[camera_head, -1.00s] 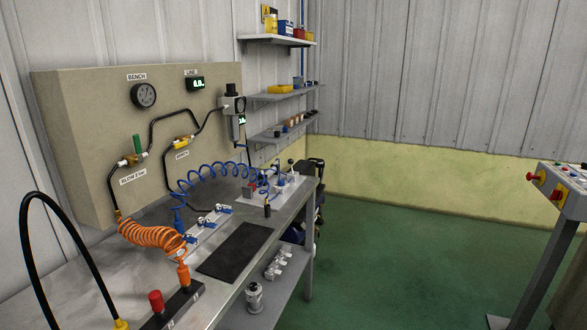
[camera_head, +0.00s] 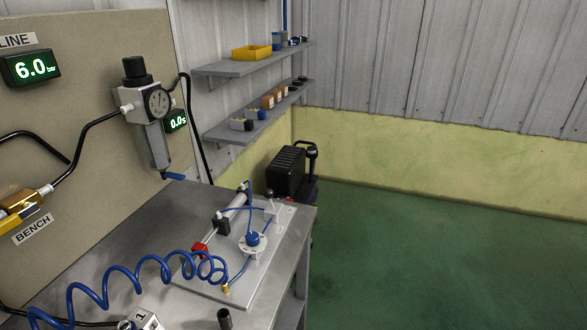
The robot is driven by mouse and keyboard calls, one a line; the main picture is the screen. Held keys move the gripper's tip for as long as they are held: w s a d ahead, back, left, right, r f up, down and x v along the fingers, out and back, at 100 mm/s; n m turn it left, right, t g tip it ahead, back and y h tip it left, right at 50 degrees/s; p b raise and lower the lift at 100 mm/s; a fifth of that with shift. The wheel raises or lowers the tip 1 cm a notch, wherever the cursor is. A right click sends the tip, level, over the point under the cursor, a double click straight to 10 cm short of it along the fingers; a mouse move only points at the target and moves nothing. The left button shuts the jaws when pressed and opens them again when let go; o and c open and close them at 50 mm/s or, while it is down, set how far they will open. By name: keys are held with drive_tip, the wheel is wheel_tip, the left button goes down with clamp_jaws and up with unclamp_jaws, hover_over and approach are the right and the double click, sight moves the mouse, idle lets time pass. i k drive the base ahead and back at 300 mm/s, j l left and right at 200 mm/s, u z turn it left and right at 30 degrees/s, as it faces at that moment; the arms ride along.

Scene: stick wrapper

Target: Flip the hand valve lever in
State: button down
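A light grey mounting plate (camera_head: 211,282) lies on the bench's right end. At its far right is a small light block (camera_head: 277,211), with a thin lever ending in a dark ball knob (camera_head: 269,194) above its left side. This looks like the hand valve lever; it leans slightly left, and its base is small and hard to make out. A slim cylinder (camera_head: 236,202), a black block (camera_head: 221,226), a red block (camera_head: 200,249) and a blue knob on a white round base (camera_head: 253,240) share the plate. My gripper is not in view.
A coiled blue hose (camera_head: 122,279) crosses the bench (camera_head: 190,196) to the plate. A filter regulator (camera_head: 147,108) hangs on the back panel (camera_head: 100,40); the LINE display (camera_head: 31,68) reads 6.0 bar. Shelves (camera_head: 236,67) hang behind. The green floor (camera_head: 430,260) at right is clear.

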sight(269, 193)
drive_tip(key=i+j+z, duration=0.1)
drive_tip(key=i+z, duration=0.15)
drive_tip(key=i, duration=0.25)
drive_tip(key=i+j+z, duration=0.25)
drive_tip(key=i, duration=0.2)
